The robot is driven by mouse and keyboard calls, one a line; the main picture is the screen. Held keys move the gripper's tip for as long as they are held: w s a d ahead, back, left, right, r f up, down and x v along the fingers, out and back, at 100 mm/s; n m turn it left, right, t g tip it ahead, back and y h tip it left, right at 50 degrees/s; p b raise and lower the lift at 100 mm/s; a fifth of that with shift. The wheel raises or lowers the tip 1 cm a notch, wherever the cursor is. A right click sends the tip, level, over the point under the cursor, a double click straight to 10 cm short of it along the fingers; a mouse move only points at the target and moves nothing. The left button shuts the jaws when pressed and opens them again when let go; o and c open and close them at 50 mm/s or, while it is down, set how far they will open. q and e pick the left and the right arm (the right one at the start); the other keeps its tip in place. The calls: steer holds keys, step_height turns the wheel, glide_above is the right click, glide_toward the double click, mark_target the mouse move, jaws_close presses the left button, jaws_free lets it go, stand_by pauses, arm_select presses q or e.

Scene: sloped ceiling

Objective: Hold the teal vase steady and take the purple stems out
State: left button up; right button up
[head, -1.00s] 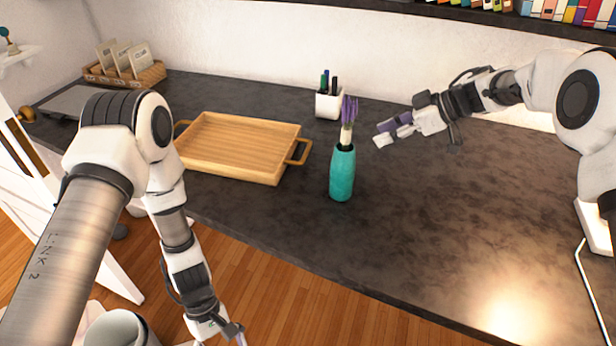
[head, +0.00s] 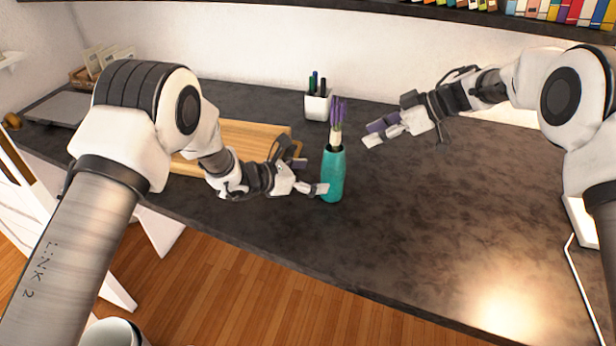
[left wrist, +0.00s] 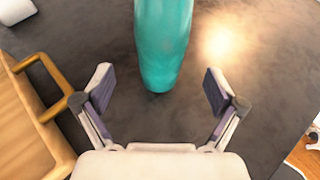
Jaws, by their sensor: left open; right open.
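The teal vase (head: 333,178) stands upright on the dark counter, with purple stems (head: 337,112) rising from its mouth. My left gripper (head: 314,177) is open at the vase's left side. In the left wrist view the vase (left wrist: 162,45) stands ahead of and between the open fingers of the left gripper (left wrist: 158,90), with a gap on both sides. My right gripper (head: 368,133) is open and empty, to the right of the stems and apart from them. The stems are outside the left wrist view.
A wooden tray (head: 255,131) with handles lies left of the vase, partly hidden by my left arm. A white pen cup (head: 318,105) stands behind the vase. The dark counter (head: 450,215) is clear to the right. Its front edge is close to the vase.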

mark_target(333, 176)
arm_select(q)
steer(key=x, duration=0.7)
steer(key=shift+s+f, duration=0.1)
steer(key=shift+s, duration=0.05)
steer(key=c, duration=1.4)
